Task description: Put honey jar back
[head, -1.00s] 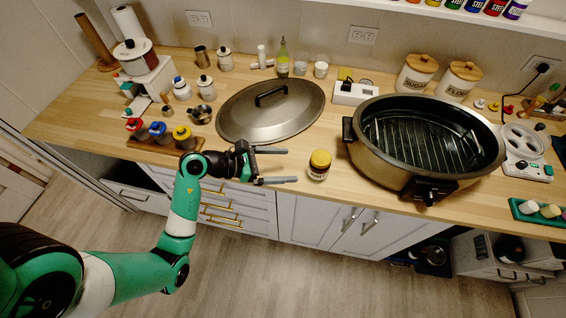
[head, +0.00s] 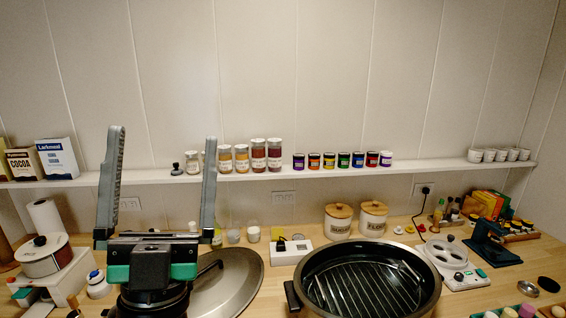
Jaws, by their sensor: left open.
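My left gripper (head: 162,138) is large in the left foreground, its two fingers pointing up and spread wide apart. Nothing shows between the fingers. Behind and above the counter runs a white shelf (head: 420,168) along the wall. Several lidded jars (head: 258,156) stand on it just right of the gripper's right finger, some with red or amber contents; I cannot read their labels. The yellow-lidded jar from the earlier counter view is not in view now; the counter's front edge is out of frame. My right gripper is not in view.
Cocoa and other boxes (head: 57,158) stand at the shelf's left, small coloured jars (head: 343,160) right of the lidded jars, white cups (head: 499,155) at the far right. A big roaster pan (head: 428,302) and a domed lid (head: 232,285) occupy the counter. The shelf between coloured jars and cups is clear.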

